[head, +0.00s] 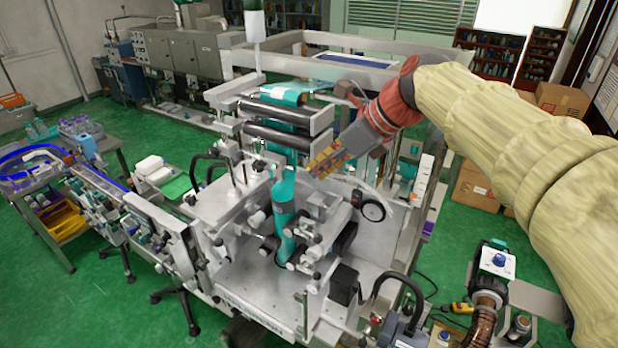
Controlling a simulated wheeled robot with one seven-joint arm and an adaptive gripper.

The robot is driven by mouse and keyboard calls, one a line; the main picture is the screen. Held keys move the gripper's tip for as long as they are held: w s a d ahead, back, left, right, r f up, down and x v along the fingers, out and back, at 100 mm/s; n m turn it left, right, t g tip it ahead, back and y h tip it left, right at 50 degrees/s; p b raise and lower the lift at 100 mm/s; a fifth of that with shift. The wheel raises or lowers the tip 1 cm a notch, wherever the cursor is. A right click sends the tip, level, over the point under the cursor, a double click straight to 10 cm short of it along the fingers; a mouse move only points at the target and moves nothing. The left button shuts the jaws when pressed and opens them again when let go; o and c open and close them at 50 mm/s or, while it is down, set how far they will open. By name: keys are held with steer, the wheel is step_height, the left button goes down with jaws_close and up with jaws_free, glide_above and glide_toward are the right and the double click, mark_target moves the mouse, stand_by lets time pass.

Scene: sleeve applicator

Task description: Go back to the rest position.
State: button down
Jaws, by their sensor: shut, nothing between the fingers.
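My gripper (322,164) is at the end of my arm, which reaches in from the right under a pale ribbed cover. It is shut and empty. It is held above the middle of the white sleeve applicator machine (250,290), just right of a teal upright piece (284,205). I cannot tell whether the gripper touches anything there. Its fingertips are small in this view.
Dark rollers (285,112) with teal film stand behind the gripper. A black handwheel (372,208) sits below right of it. A conveyor (135,205) runs off left, beside a side table (75,190). Cardboard boxes (475,187) stand at the right. Green floor is open at left.

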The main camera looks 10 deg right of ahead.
steer(key=s+d+f+n+h+b, duration=0.2)
steer(key=s+f+n+b, duration=0.6)
steer(key=f, duration=0.6)
steer(key=s+d+f+n+h+b, duration=0.2)
steer(key=s+d+f+n+b, duration=0.2)
steer(key=s+f+n+b, duration=0.4)
steer(key=s+d+f+n+h+b, duration=0.2)
steer(key=s+f+n+b, duration=0.6)
steer(key=f, duration=1.2)
steer(key=shift+s+d+n+t+b, duration=0.2)
steer(key=shift+d+n+t+b, duration=0.1)
steer(key=shift+d+n+b, duration=0.6)
steer(key=shift+d, duration=0.1)
